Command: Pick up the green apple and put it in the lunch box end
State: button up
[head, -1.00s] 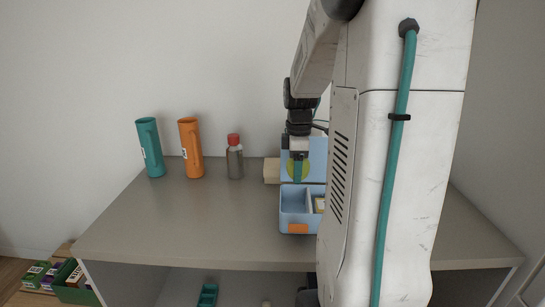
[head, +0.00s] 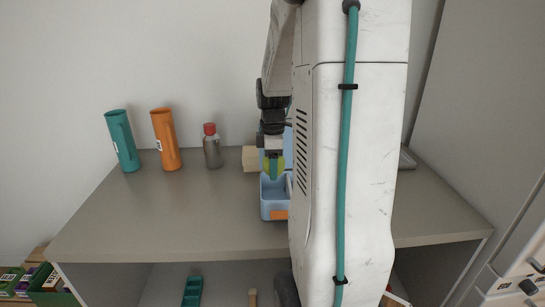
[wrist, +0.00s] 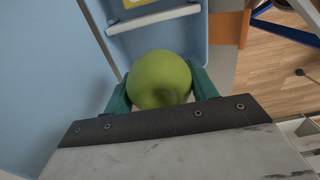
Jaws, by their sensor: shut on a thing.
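My gripper (head: 273,168) is shut on the green apple (wrist: 160,79), with one teal finger on each side of it. In the head view the apple (head: 280,163) shows partly behind the fingers, at the open top of the blue lunch box (head: 268,208). The box stands open on the counter, with its lid raised behind. In the wrist view the apple is over the inside of the box, beside a white divider (wrist: 153,18). A yellow item (wrist: 131,3) lies beyond the divider. My arm hides the right part of the box.
A teal pitcher (head: 122,142), an orange pitcher (head: 166,140) and a grey bottle with a red cap (head: 212,148) stand at the back left. A wooden block (head: 250,158) is beside the box. The counter's front left (head: 160,220) is clear.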

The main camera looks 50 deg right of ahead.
jog(key=shift+f, duration=5.1)
jog(key=o, duration=1.1)
jog(key=shift+r, duration=3.9)
